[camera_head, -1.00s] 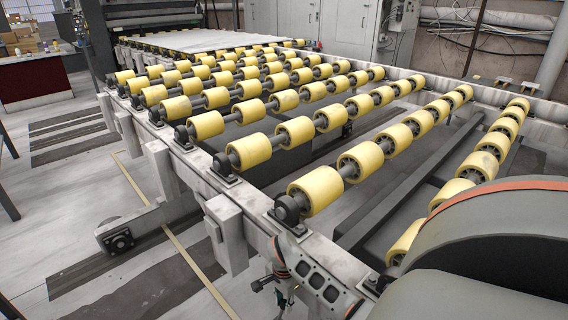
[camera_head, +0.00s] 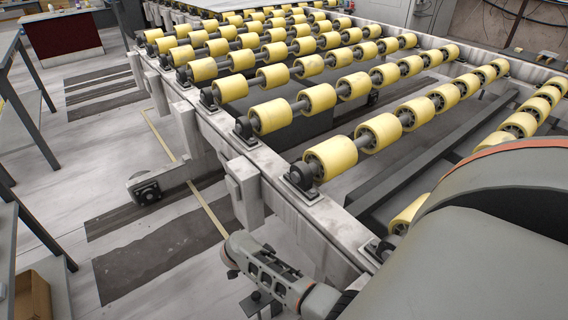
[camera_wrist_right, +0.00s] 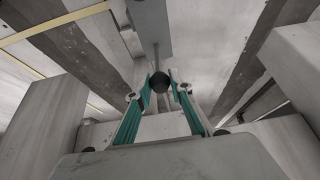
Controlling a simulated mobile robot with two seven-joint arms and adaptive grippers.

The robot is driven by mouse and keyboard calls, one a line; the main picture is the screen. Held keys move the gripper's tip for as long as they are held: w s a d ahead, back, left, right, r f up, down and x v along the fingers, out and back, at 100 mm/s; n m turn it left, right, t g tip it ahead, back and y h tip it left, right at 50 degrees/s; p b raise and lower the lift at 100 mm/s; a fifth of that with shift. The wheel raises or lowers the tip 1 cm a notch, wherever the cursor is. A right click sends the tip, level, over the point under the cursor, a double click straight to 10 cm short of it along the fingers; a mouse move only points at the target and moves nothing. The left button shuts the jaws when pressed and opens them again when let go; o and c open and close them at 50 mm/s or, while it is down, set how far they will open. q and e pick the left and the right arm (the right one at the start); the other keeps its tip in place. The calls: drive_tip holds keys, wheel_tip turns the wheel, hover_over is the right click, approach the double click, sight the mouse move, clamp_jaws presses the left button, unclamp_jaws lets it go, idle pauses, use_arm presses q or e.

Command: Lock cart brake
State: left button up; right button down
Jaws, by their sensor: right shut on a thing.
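My right gripper (camera_wrist_right: 160,95), with teal fingers, is closed around a dark round knob (camera_wrist_right: 159,82) in the right wrist view. A thin rod runs from the knob up to a grey flat bar (camera_wrist_right: 149,25). I cannot tell for sure whether this is the cart's brake lever. No cart is clearly identifiable in either view. My left gripper is not in view.
A roller conveyor with yellow rollers (camera_head: 331,157) fills the middle and right, bounded by a pale metal rail (camera_head: 320,230). A dark metal rack with a cardboard box (camera_head: 33,297) stands at the left edge. Grey floor (camera_head: 110,150) lies open between them.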

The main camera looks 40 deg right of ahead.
drive_tip(key=shift+a+f, duration=0.2)
drive_tip(key=shift+a, duration=0.45)
drive_tip(key=shift+a+f, duration=0.2)
drive_tip(key=shift+a, duration=0.5)
drive_tip(key=c, duration=1.8)
unclamp_jaws()
drive_tip(key=shift+f, duration=0.15)
drive_tip(key=shift+w, duration=0.1)
drive_tip(key=shift+r, duration=0.2)
drive_tip(key=v, duration=1.1)
drive_tip(key=shift+r, duration=0.4)
